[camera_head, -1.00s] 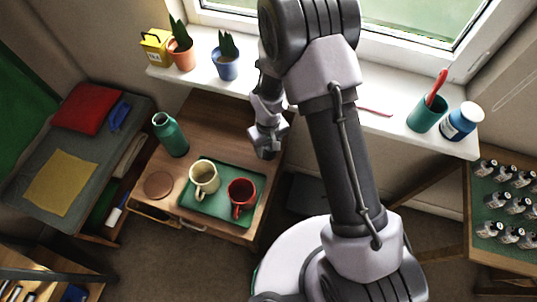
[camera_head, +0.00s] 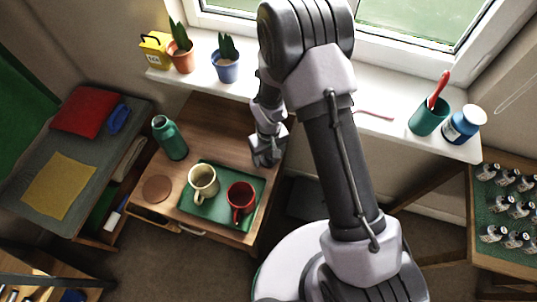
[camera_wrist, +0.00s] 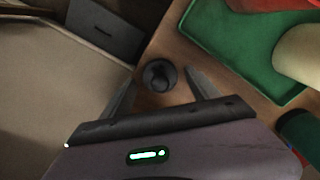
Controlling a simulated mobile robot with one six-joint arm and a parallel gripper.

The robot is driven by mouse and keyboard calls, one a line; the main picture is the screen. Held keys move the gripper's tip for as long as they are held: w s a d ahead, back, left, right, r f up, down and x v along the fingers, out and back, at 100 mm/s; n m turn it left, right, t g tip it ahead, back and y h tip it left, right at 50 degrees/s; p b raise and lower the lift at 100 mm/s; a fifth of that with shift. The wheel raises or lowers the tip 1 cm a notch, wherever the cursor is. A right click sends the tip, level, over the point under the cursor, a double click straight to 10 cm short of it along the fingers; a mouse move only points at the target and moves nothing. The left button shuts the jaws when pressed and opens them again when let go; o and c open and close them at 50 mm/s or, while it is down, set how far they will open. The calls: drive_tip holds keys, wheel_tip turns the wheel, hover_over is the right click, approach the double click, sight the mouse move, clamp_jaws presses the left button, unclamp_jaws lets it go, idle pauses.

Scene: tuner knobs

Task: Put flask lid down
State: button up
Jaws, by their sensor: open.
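The flask lid (camera_wrist: 159,75) is a small dark round piece with a knob, seen in the wrist view on the brown wooden table near its edge. My gripper (camera_wrist: 160,92) is open, with one finger on each side of the lid and a gap to each. In the head view my gripper (camera_head: 266,158) is low over the table's right side and hides the lid. The green flask (camera_head: 170,138) stands upright at the table's back left; a dark green shape at the wrist view's right edge may be the flask.
A green tray (camera_head: 212,211) holds a cream mug (camera_head: 203,180) and a red mug (camera_head: 240,197). A round brown coaster (camera_head: 157,189) lies left of it. The windowsill behind carries two potted plants, a teal cup (camera_head: 428,117) and a blue-and-white jar (camera_head: 463,125). Bare table lies behind the tray.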

wheel_tip(320, 180, up, 12)
drive_tip(key=p, duration=0.4)
wheel_tip(320, 180, up, 13)
drive_tip(key=m+t, duration=0.1)
drive_tip(key=m, duration=0.2)
hover_over(269, 156)
drive_tip(key=d, duration=0.3)
drive_tip(key=s+d+r+m+t+y, duration=0.1)
drive_tip(key=s+d+r+m+t, duration=0.1)
drive_tip(key=s+r, duration=0.6)
drive_tip(key=s+d+r+m+t+y, duration=0.1)
drive_tip(key=s+d+r+m+t, duration=0.1)
drive_tip(key=s+r, duration=0.7)
drive_tip(key=shift+s+d+r+m+t, duration=0.15)
drive_tip(key=shift+d+r+m+t, duration=0.4)
drive_tip(key=shift+m, duration=0.65)
drive_tip(key=shift+d+f, duration=0.1)
drive_tip(key=shift+f, duration=0.05)
